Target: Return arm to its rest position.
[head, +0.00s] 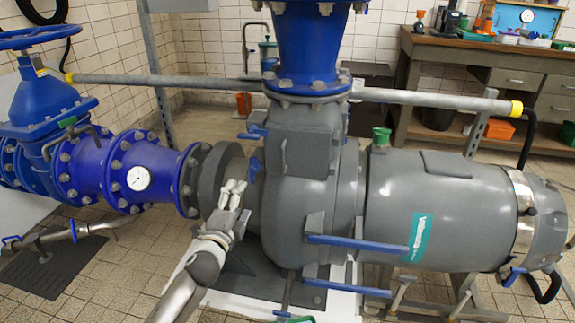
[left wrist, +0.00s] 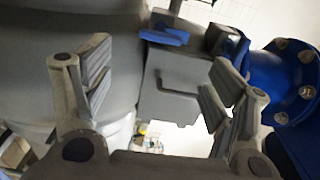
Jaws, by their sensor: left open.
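My left gripper (head: 233,190) is in the head view, its arm coming up from the bottom left. It is in front of the grey pump casing (head: 300,190), near the flange on the pump's left side. In the left wrist view, the two fingers of my left gripper (left wrist: 155,90) are spread wide apart with nothing held between them. Grey casing and a blue handle (left wrist: 165,36) show beyond the fingers. I cannot tell whether the gripper touches the pump. My right gripper is not in view.
Blue pipework with a gauge (head: 138,178) and a valve handwheel (head: 40,36) stands at the left. A grey rail (head: 180,80) with yellow ends crosses behind the pump. Blue bars (head: 370,243) jut out low in front. A workbench (head: 490,50) stands at the back right.

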